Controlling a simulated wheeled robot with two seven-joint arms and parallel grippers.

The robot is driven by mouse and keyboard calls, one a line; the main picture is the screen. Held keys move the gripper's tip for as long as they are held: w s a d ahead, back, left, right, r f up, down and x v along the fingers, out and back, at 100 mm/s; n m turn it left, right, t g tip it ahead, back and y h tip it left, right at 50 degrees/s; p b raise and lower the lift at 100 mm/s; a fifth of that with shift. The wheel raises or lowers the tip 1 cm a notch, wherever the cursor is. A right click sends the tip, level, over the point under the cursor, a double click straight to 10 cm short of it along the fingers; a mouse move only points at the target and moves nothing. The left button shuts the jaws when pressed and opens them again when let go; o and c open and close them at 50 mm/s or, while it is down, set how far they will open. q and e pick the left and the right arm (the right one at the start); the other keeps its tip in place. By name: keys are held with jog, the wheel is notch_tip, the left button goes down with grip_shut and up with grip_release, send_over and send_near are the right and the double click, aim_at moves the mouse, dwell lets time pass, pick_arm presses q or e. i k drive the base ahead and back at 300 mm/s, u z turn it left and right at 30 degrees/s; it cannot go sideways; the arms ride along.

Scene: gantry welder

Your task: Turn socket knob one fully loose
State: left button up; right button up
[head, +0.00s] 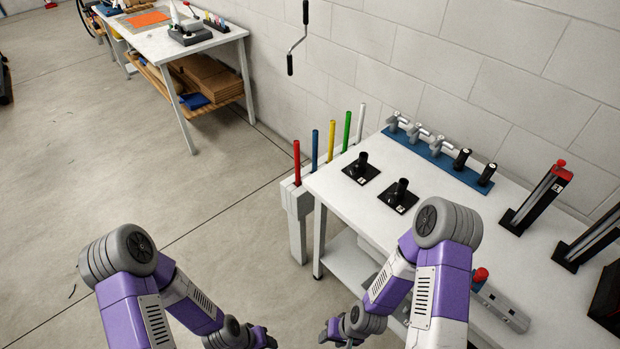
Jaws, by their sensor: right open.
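Two black sockets with upright knobs stand on square black plates on the white table (446,217): a farther left one (361,167) and a nearer right one (400,193). Each plate has a small white label, too small to read, so I cannot tell which is knob one. My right gripper (335,337) is open at the bottom edge, in front of the table and apart from both sockets. My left gripper (266,338) is at the bottom, left of the right one, over the floor; its fingers are small and partly cut off.
A blue rack (447,168) with grey and black tools lies along the wall. Coloured rods (331,140) stand in a white holder (291,197) left of the table. Black upright stands (537,200) are at the right. A red-topped item (481,275) is partly behind my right arm.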

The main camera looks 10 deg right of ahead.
aim_at(351, 169)
jog(key=u, duration=1.35)
jog(key=i, duration=0.2)
jog(key=z, duration=1.1)
jog(key=i, duration=0.8)
jog(key=z, duration=0.85)
